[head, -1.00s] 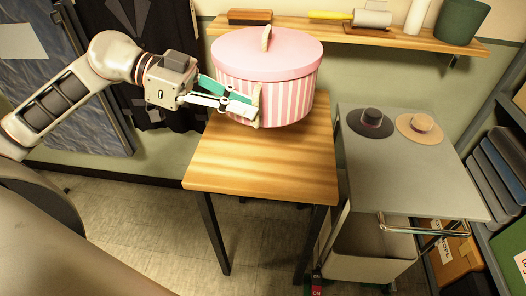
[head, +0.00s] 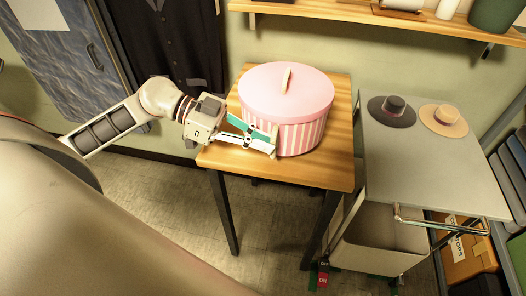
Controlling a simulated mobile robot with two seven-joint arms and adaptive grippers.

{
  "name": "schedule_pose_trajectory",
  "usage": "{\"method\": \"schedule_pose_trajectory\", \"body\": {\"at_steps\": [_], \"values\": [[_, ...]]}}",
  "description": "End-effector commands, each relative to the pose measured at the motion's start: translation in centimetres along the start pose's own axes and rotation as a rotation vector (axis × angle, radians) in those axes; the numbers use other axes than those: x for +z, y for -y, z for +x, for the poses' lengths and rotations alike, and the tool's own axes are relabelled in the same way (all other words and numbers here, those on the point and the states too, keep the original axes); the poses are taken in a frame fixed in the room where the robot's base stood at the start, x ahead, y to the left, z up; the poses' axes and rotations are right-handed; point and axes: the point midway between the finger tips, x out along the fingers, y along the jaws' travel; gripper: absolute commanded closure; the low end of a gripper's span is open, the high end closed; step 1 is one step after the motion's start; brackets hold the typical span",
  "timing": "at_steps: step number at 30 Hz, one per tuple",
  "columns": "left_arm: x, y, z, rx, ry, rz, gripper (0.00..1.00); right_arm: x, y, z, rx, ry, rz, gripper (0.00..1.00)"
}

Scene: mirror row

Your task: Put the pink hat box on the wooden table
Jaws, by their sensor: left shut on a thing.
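The pink hat box (head: 285,98) has a plain pink lid and pink-and-white striped sides. In the head view it is upright over the wooden table (head: 318,172), and its base looks to be on or just above the tabletop. I cannot tell if it fully rests there. My left gripper (head: 266,143) comes in from the left, low at the box's near left side, and is shut on the box. The far finger is partly hidden. My right gripper does not show.
A grey trolley (head: 415,160) right of the table bears a dark hat (head: 391,110) and a tan hat (head: 444,119). A wooden shelf (head: 350,24) runs along the wall behind. The table's front part is clear.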

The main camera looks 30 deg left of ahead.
Motion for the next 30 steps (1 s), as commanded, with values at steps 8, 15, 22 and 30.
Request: {"method": "schedule_pose_trajectory", "body": {"at_steps": [8,15,22,30], "values": [[3.3,0.0,1.2,-0.002,-0.001,0.000,1.00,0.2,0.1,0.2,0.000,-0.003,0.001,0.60],[3.4,0.0,1.2,-0.002,-0.001,0.002,1.00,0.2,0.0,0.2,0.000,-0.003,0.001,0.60],[3.5,-0.1,1.3,0.000,0.001,-0.002,0.75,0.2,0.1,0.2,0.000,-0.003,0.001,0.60],[3.6,-0.1,0.8,0.000,0.002,-0.003,0.75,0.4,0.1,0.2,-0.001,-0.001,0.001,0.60]]}}
